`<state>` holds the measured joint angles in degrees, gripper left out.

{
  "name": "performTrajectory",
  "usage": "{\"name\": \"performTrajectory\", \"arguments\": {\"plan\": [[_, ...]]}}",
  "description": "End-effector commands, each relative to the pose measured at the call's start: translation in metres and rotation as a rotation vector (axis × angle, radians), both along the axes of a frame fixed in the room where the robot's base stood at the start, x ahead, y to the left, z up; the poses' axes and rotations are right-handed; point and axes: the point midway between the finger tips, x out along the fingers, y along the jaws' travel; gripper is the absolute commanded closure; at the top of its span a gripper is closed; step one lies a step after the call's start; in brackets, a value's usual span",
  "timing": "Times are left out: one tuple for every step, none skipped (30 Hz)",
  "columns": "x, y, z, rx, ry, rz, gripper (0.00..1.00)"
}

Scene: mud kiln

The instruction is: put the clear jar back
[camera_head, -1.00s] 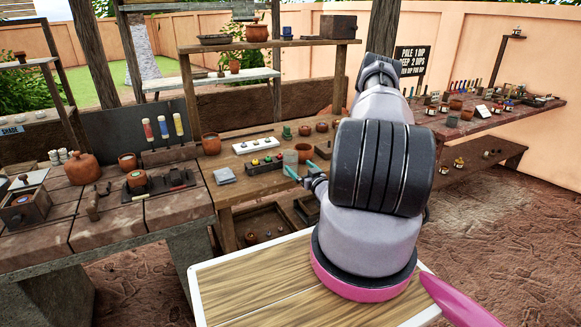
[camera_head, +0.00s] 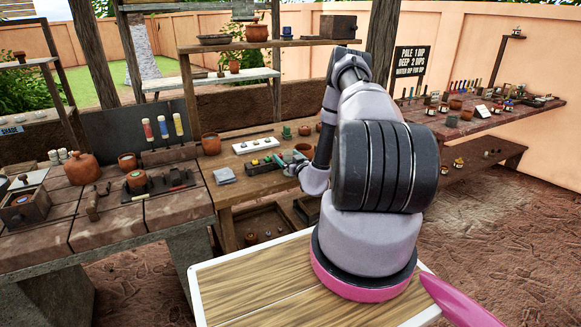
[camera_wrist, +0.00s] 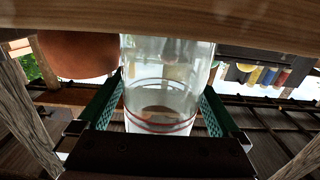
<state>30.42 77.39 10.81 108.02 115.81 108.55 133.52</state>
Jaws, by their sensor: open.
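The clear jar (camera_wrist: 165,72) is see-through glass with a red line around it, in the middle of the wrist view. My gripper (camera_wrist: 158,104) has its green-padded fingers on either side of the jar, one left and one right. The fingers are open; whether either pad touches the glass cannot be told. In the head view, my gripper (camera_head: 266,163) is low over the middle workbench (camera_head: 240,187), near the white rack. The jar is hard to make out there, among the gripper and the pots.
A terracotta pot (camera_wrist: 76,54) stands close to the left finger in the wrist view. A white rack (camera_head: 256,145) of small items and a folded grey cloth (camera_head: 224,175) lie near my gripper. A terracotta pot (camera_head: 211,143) stands further left. The bench is crowded.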

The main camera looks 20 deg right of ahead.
Motion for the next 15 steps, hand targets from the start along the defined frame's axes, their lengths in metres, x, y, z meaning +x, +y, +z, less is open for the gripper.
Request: {"name": "performTrajectory", "arguments": {"plan": [[-0.0002, -0.0001, 0.0, 0.0, 0.0, 0.0, 0.0], [-0.0003, -0.0001, 0.0, 0.0, 0.0, 0.0, 0.0], [-0.0003, -0.0001, 0.0, 0.0, 0.0, 0.0, 0.0], [-0.0004, -0.0001, 0.0, 0.0, 0.0, 0.0, 0.11], [-0.0004, -0.0001, 0.0, -0.001, 0.0, 0.0, 0.23], [-0.0004, -0.0001, 0.0, -0.001, 0.0, 0.0, 0.38], [-0.0004, -0.0001, 0.0, -0.001, 0.0, 0.0, 0.5], [-0.0005, -0.0001, 0.0, -0.001, 0.0, 0.0, 0.61], [-0.0005, -0.0001, 0.0, -0.001, 0.0, 0.0, 0.77], [-0.0005, -0.0001, 0.0, -0.001, 0.0, 0.0, 0.87], [-0.0005, -0.0001, 0.0001, -0.001, 0.0, 0.0, 0.96], [-0.0005, -0.0001, 0.0001, -0.001, 0.0, 0.0, 0.96], [-0.0005, -0.0001, 0.0001, -0.001, 0.0, 0.0, 0.96], [-0.0005, -0.0001, 0.0001, -0.001, 0.0, 0.0, 0.96], [-0.0005, -0.0001, 0.0001, -0.001, 0.0, 0.0, 0.96]]}}
